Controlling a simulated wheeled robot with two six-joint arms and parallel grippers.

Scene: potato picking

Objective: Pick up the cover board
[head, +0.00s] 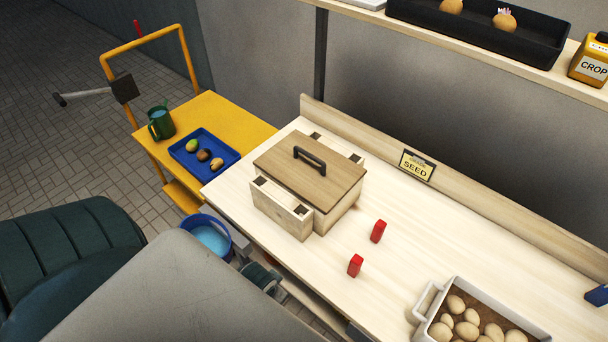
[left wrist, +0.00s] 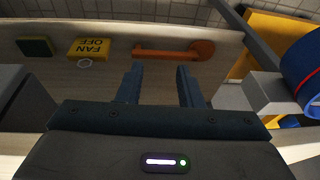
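The cover board (head: 309,169) is a flat brown wooden panel with a black handle (head: 309,158) on top. In the head view it lies on a pale wooden box (head: 282,207) near the left end of the workbench. My right gripper is in neither view.
A white crate of potatoes (head: 428,297) sits at the front right. A yellow cart (head: 240,122) with a blue tray (head: 187,162) is left. An orange handle (left wrist: 175,50) and a yellow "FAN OFF" sign (left wrist: 90,48) face the left wrist camera.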

